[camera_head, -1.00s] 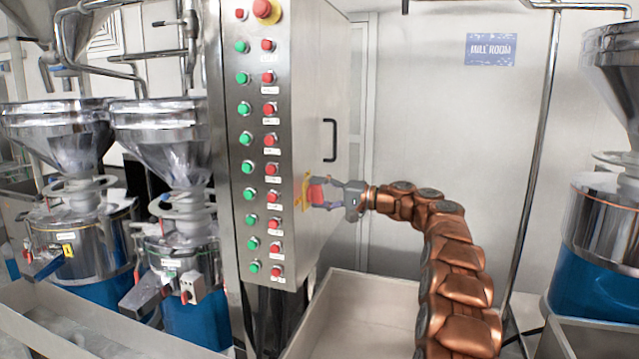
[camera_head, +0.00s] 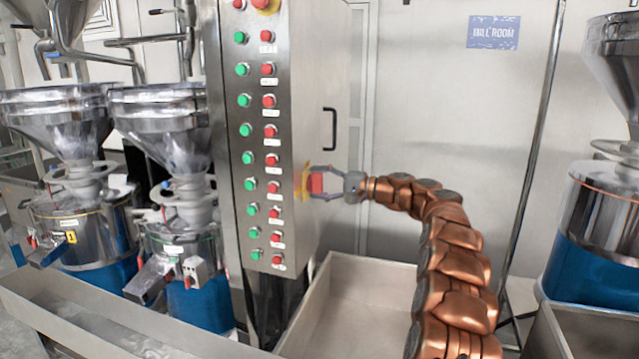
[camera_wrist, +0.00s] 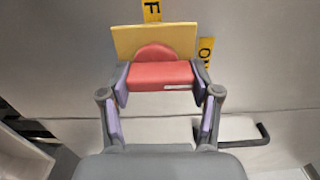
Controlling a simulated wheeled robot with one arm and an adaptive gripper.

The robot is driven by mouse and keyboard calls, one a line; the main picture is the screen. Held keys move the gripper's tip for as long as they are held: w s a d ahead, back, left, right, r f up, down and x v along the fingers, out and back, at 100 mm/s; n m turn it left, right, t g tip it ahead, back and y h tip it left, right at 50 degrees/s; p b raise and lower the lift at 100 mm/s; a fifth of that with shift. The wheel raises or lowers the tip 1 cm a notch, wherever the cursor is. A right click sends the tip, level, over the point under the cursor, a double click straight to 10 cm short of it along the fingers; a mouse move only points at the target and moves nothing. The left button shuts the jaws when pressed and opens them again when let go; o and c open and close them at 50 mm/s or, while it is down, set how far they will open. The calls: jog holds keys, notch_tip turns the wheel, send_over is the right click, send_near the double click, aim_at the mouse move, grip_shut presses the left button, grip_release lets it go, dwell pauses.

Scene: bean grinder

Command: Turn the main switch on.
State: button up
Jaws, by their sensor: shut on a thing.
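The main switch is a red knob (camera_head: 316,183) on a yellow plate (camera_head: 301,181), on the side of the steel control cabinet. My gripper (camera_head: 322,184) reaches it from the right and is shut on the knob. In the wrist view the red knob (camera_wrist: 160,76) lies crosswise between the two fingers of my gripper (camera_wrist: 161,84), with the yellow plate (camera_wrist: 153,39) behind it. A white mark sits near the knob's right end. A yellow "ON" label (camera_wrist: 206,50) is at the right; another yellow label (camera_wrist: 151,10), partly cut off, is above the plate.
The cabinet front (camera_head: 258,150) carries green and red buttons. A black door handle (camera_head: 330,129) is above my gripper. A pale trough (camera_head: 345,305) lies below. Steel grinders (camera_head: 175,150) stand at the left, another machine (camera_head: 605,200) at the right.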

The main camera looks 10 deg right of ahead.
jog(key=o, duration=1.1)
jog(key=shift+o, duration=0.2)
jog(key=v, duration=1.2)
